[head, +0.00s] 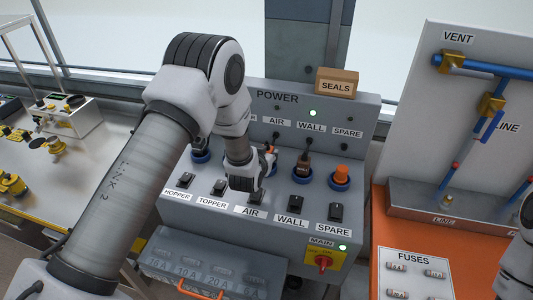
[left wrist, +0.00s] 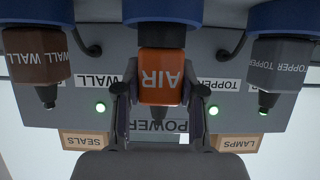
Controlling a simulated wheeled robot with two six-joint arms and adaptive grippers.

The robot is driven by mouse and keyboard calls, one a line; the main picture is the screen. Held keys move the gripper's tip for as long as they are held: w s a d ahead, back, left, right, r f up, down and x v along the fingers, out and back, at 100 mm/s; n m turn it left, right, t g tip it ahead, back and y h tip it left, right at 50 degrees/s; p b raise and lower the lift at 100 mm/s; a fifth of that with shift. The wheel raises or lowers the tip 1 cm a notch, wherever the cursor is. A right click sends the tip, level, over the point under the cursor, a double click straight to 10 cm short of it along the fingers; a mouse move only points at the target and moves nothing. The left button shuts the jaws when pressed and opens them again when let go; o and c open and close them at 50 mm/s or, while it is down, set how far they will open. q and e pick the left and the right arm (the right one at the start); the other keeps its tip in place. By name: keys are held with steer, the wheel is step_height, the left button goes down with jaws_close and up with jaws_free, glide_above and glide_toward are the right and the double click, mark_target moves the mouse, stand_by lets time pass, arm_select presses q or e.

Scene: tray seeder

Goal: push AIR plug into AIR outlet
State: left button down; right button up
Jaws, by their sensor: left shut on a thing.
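My left gripper (left wrist: 160,92) is shut on the orange AIR plug (left wrist: 163,78), one dark finger on each side. In the left wrist view, a dark collar (left wrist: 161,36) shows between the orange body and the blue ring of the AIR outlet (left wrist: 165,11). The plug lines up with the ring, but how deep it sits I cannot tell. My right gripper is not in view.
The brown WALL plug (left wrist: 37,68) and grey TOPPER plug (left wrist: 279,66) flank my fingers closely. The WALL lamp (head: 313,113) is green. A SEALS box (head: 337,83) is on the panel top. Switches (head: 297,203) line the front.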

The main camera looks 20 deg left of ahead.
arm_select(q)
steer(key=shift+f+b, duration=0.65)
steer(key=shift+f, duration=0.05)
stand_by(1.0)
steer(key=c, duration=0.6)
jaws_free()
steer(key=shift+s, duration=0.1)
steer(key=v, duration=1.2)
